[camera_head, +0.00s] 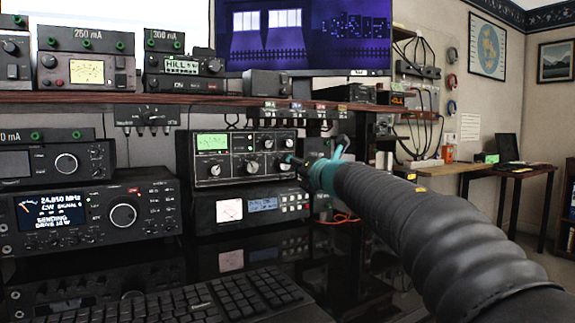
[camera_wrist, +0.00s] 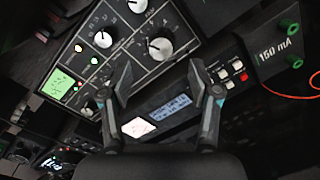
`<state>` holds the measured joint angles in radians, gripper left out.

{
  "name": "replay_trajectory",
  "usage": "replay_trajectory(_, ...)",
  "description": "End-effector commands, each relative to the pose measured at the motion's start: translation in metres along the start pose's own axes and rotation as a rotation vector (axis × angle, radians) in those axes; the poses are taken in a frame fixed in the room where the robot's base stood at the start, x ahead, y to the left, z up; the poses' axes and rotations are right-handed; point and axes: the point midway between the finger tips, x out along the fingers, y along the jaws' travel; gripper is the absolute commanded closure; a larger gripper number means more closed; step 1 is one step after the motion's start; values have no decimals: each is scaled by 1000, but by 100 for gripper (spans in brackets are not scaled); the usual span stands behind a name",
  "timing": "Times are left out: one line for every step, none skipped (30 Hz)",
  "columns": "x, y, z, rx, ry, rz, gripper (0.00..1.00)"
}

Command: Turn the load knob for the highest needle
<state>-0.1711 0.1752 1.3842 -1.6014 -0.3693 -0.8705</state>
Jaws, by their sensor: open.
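The tuner (camera_head: 243,143) is a dark box with a lit green meter (camera_head: 212,142) and several round knobs on its front. The meter also shows in the wrist view (camera_wrist: 58,83); its needle is too small to read. My gripper (camera_head: 305,160) is at the tuner's right front. In the wrist view my gripper (camera_wrist: 161,78) is open and empty, its two fingers spread wide. A large pale-topped knob (camera_wrist: 160,48) lies beyond the fingertips, roughly between them, and appears apart from both. Other knobs sit farther left. The labels are too small to tell which is the load knob.
Below the tuner is a unit with a white meter (camera_head: 229,210) and blue display. A radio (camera_head: 90,215) stands left, a keyboard (camera_head: 190,305) in front. A shelf (camera_head: 130,98) with more instruments runs above. A red wire (camera_head: 345,217) lies near my arm.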

Motion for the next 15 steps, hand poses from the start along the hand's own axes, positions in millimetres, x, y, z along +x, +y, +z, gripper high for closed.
replay_trajectory(10,0,0,0,2,-1,38)
replay_trajectory(15,0,1,0,0,0,38)
replay_trajectory(22,0,1,1,1,-1,38)
replay_trajectory(26,0,1,1,0,0,38)
replay_trajectory(30,0,1,1,1,-1,38)
replay_trajectory(36,0,0,0,0,-1,38)
replay_trajectory(40,0,1,0,0,-1,38)
replay_trajectory(43,0,1,0,0,-1,38)
replay_trajectory(47,0,1,1,-1,-1,38)
replay_trajectory(49,0,1,1,-1,-1,38)
replay_trajectory(52,0,1,1,-1,-2,38)
replay_trajectory(54,0,1,1,-1,-2,38)
replay_trajectory(56,-1,1,1,-2,-2,38)
replay_trajectory(57,-1,1,0,-2,-2,38)
replay_trajectory(58,-1,1,0,-1,-2,38)
